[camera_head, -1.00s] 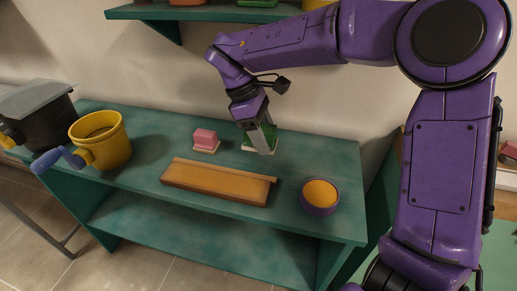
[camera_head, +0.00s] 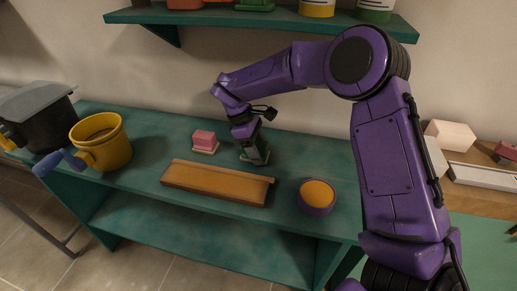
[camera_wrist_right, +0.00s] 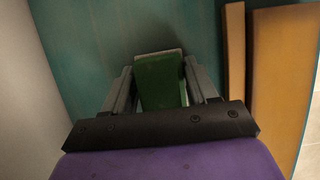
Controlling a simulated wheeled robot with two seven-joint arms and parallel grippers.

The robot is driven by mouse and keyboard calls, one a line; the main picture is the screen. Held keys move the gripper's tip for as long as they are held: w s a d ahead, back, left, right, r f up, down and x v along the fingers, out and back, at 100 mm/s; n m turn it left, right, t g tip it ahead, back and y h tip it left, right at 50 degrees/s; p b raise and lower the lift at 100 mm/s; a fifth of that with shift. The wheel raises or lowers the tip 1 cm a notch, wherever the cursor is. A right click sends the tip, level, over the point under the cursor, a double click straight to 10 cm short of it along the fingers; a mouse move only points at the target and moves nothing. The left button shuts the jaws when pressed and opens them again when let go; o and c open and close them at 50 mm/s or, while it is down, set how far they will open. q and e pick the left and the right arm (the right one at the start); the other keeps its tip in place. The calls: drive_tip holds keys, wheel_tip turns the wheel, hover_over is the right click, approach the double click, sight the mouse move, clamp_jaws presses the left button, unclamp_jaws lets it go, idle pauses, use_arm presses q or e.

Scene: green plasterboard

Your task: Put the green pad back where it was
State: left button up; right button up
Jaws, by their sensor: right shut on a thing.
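The green pad (camera_wrist_right: 160,82) is a green block between the two grey fingers of my right gripper (camera_wrist_right: 163,90) in the right wrist view. A pale edge shows around its far end. In the head view my right gripper (camera_head: 256,157) is low over the teal bench, behind the wooden tray, and mostly hides the green pad (camera_head: 263,149). Whether the pad touches the bench top is hard to tell. A pink pad (camera_head: 204,138) sits on a pale base to the left of the gripper. My left gripper is not in view.
An orange-brown wooden tray (camera_head: 215,184) lies in front of the gripper. A purple bowl with orange inside (camera_head: 316,197) stands to the right. A yellow pot (camera_head: 105,145) and a dark pot (camera_head: 40,120) stand left. A teal shelf (camera_head: 270,20) hangs above.

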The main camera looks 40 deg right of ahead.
drive_tip(key=o, duration=1)
drive_tip(key=shift+r+p, duration=0.15)
drive_tip(key=shift+p, duration=0.2)
drive_tip(key=v, duration=0.7)
drive_tip(key=shift+w+r, duration=0.1)
drive_tip(key=shift+r, duration=0.1)
